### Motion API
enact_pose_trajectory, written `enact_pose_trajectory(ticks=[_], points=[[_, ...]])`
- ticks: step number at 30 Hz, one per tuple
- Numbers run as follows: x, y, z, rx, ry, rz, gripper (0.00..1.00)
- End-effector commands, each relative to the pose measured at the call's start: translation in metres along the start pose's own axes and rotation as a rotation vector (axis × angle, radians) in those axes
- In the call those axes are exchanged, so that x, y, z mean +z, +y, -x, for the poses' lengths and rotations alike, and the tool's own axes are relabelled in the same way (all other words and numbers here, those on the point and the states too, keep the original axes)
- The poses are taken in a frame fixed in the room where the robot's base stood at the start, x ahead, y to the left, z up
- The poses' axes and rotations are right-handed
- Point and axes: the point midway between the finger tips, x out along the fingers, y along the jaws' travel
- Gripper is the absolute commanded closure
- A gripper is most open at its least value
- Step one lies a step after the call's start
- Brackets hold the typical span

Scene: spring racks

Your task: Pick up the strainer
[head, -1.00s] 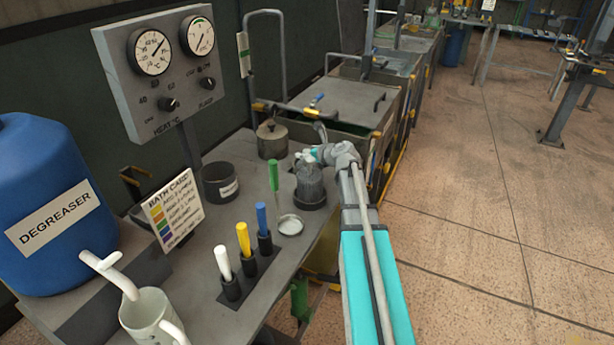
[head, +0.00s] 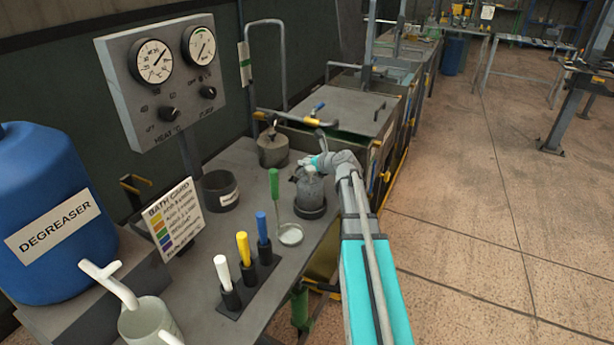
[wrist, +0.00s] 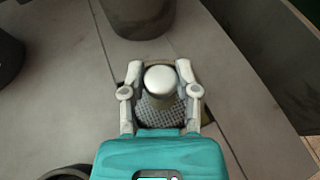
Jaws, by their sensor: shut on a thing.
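The strainer (head: 311,190) is a grey mesh basket with a pale rounded knob on top. It is upright at the dark round stand (head: 311,211) near the bench's right edge. My gripper (head: 309,171) is over it from above. In the wrist view my gripper (wrist: 160,80) has one finger on each side of the knob and is shut on the strainer (wrist: 160,112). The mesh shows below the knob. I cannot tell whether the basket's bottom is clear of the stand.
A green-handled tool (head: 274,185) stands near a small round dish (head: 290,234), left of the stand. A dark cup (head: 220,189) and a lidded pot (head: 272,148) are behind. Colored markers (head: 243,248) and a white jug (head: 148,322) are nearer. Open floor lies right.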

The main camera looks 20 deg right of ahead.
Motion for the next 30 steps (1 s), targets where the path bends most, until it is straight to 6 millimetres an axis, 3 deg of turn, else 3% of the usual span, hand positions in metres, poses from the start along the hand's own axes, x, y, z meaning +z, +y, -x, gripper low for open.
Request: enact_pose_trajectory(ticks=[14, 30], points=[[0.015, -0.001, 0.007, -0.001, 0.000, 0.000, 1.00], [0.070, -0.001, 0.029, -0.001, 0.000, -0.001, 1.00]])
